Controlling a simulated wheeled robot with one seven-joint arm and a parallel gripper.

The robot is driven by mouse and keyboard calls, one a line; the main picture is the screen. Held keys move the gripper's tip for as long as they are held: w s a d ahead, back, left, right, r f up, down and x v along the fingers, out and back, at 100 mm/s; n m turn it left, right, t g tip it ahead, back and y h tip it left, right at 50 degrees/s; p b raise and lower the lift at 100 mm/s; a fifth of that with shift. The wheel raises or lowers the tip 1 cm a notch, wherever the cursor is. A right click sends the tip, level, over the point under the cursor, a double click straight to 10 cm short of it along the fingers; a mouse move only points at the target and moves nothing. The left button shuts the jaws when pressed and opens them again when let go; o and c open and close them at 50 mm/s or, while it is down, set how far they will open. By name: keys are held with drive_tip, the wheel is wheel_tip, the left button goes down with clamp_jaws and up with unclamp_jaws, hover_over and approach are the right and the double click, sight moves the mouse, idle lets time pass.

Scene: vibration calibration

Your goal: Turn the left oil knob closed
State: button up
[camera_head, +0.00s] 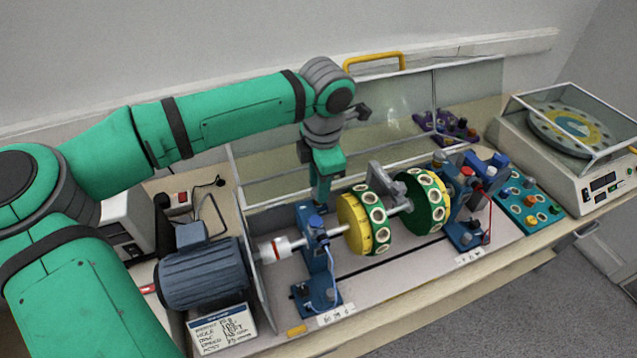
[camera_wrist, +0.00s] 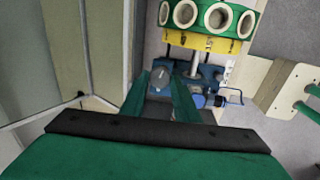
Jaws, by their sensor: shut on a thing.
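The left oil knob (camera_wrist: 162,77) is a small grey round knob on the blue left bearing stand (camera_head: 318,262), which also shows in the wrist view (camera_wrist: 208,72). My gripper (camera_wrist: 160,84) points down at the back of this stand, its two green fingers on either side of the knob and shut on it. In the head view my gripper (camera_head: 320,202) comes down behind the top of the stand. There the knob is hidden by the fingers and the stand. How far the knob is turned cannot be told.
A yellow and green disc (camera_head: 365,222) is on the shaft just right. A blue motor (camera_head: 203,272) stands left. A clear guard panel (camera_head: 390,105) rises behind. A second blue stand (camera_head: 466,228) is further right.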

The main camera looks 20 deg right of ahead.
drive_tip(key=shift+d+n, duration=0.15)
drive_tip(key=shift+n, duration=0.95)
drive_tip(key=o, duration=1)
drive_tip(key=shift+r, duration=0.1)
drive_tip(key=r, duration=0.7)
drive_tip(key=s+r, duration=0.1)
drive_tip(key=r, duration=0.2)
drive_tip(key=shift+d+r, duration=0.1)
drive_tip(key=shift+r, duration=0.2)
